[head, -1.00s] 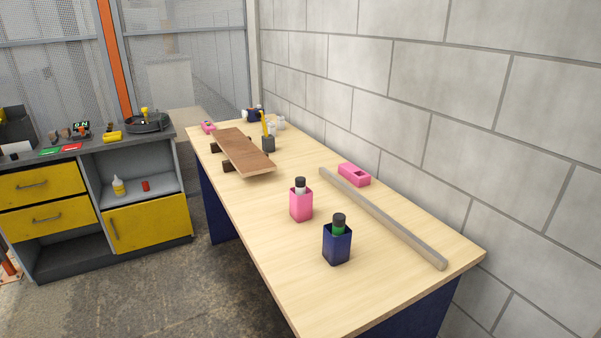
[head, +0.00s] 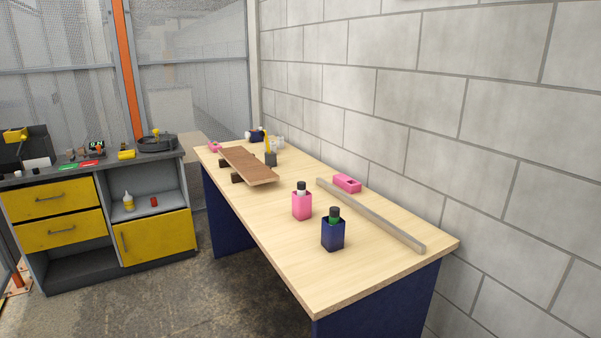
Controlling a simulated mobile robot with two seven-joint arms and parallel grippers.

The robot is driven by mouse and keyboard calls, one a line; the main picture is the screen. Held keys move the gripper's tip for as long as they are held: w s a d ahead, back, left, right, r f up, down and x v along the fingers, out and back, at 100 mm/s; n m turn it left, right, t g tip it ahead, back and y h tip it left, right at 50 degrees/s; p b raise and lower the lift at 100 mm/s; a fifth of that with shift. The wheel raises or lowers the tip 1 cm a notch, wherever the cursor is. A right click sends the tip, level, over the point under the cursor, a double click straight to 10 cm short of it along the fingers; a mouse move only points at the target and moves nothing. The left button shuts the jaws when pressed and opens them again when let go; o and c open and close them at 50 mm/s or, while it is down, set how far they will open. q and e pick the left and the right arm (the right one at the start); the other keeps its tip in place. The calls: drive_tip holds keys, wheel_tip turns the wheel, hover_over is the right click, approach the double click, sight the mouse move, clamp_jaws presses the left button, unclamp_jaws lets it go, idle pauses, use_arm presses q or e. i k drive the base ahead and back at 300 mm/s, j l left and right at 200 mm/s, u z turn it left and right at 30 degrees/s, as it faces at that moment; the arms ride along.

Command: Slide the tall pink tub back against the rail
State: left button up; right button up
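The tall pink tub (head: 302,206) stands upright on the wooden table, with a white and black bottle (head: 301,188) in it. The grey rail (head: 370,215) lies along the table near the wall, to the right of the tub. A strip of bare table separates tub and rail. A dark blue tub (head: 333,237) with a green and black bottle (head: 334,215) stands nearer to me. A low pink block-like tub (head: 347,183) lies behind the rail, on its wall side. Neither of my grippers is in view.
A brown board (head: 248,166) rests on dark supports toward the table's far end. Beyond it are a dark cup (head: 271,159) and small items. A grey bench with yellow drawers (head: 52,203) stands at left. The table (head: 390,261) is clear at its near end.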

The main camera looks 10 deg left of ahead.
sight(302, 207)
drive_tip(key=z, duration=2.35)
drive_tip(key=k+j, duration=0.15)
drive_tip(key=j, duration=0.35)
drive_tip(key=k+j, duration=0.15)
drive_tip(key=j, duration=0.4)
drive_tip(key=k+j, duration=0.1)
drive_tip(key=j, duration=0.4)
drive_tip(key=k+j, duration=0.15)
drive_tip(key=j, duration=0.4)
drive_tip(key=k+j, duration=0.15)
drive_tip(key=j, duration=0.35)
drive_tip(key=k+j, duration=0.15)
drive_tip(key=j, duration=0.4)
drive_tip(key=k+j, duration=0.15)
drive_tip(key=j, duration=0.35)
drive_tip(key=k+j, duration=0.1)
drive_tip(key=j, duration=0.45)
